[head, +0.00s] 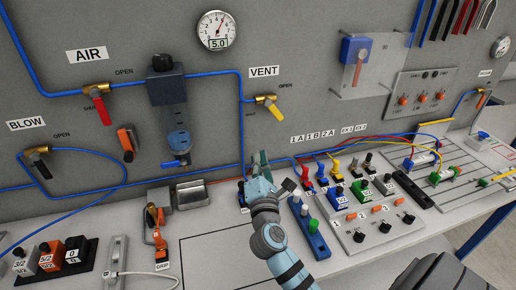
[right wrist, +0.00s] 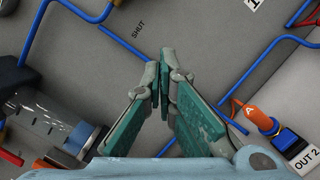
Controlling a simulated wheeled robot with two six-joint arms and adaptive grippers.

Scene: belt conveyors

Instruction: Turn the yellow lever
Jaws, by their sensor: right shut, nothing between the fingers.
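The yellow lever (head: 277,113) hangs from the brass VENT valve (head: 266,100) on the grey panel. It points down and to the right, between the SHUT and OPEN labels. My right gripper (head: 258,162) is below the lever and apart from it, in front of the lower panel. The right wrist view shows its green-padded fingers (right wrist: 164,62) shut with nothing between them. The lever does not show in that view, but a SHUT label (right wrist: 138,30) does. My left gripper is not in view.
A blue tube (head: 242,130) runs down the panel left of the lever. The filter unit (head: 177,118) stands out further left. Below are a coloured valve manifold (head: 340,197) and an upright-post block (head: 308,225) near my right arm.

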